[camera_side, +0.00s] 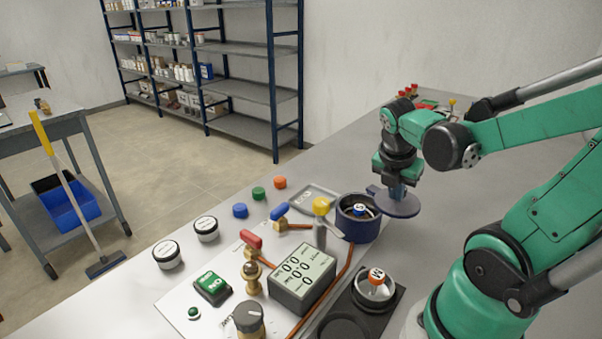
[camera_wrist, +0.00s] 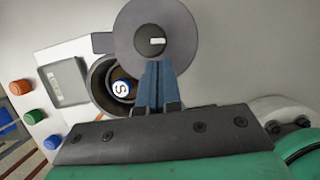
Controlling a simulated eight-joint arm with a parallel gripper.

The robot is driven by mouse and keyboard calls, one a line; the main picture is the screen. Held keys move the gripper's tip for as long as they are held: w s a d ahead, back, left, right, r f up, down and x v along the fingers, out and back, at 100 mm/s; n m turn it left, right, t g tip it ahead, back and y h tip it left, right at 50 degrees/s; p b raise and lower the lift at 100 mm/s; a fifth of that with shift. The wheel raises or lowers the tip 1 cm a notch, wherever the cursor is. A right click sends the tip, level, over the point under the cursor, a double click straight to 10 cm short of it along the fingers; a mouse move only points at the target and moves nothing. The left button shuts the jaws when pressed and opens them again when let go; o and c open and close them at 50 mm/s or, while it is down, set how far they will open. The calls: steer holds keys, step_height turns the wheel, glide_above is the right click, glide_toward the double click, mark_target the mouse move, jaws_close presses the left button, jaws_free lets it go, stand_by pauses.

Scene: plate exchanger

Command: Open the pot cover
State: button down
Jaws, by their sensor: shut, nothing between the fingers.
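The pot (camera_side: 352,228) is a dark blue cylinder on the bench, right of the meter. Its round grey-blue cover (camera_side: 405,209) is swung out to the right, so the pot's mouth is uncovered. A blue-and-white capped item shows inside the pot. In the wrist view the cover (camera_wrist: 183,32) is a disc with a small white mark at its middle, beside the open pot (camera_wrist: 97,72). My gripper (camera_side: 397,193) points down over the cover. Its blue fingers (camera_wrist: 157,68) are shut with nothing between them. Whether the tips touch the cover I cannot tell.
A grey tray (camera_side: 316,199) lies behind the pot. A meter (camera_side: 302,280), red (camera_side: 250,239) and blue (camera_side: 279,212) valve handles and a copper pipe stand left of it. A black holder with an orange-capped vial (camera_side: 376,277) stands in front.

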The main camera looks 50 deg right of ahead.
mark_target(411, 197)
steer(key=shift+s+d, duration=0.2)
steer(key=shift+d, duration=0.1)
steer(key=shift+s+d, duration=0.35)
steer(key=shift+d, duration=0.45)
steer(key=shift+s+d, duration=0.1)
steer(key=shift+d, duration=1)
steer(key=shift+s, duration=0.1)
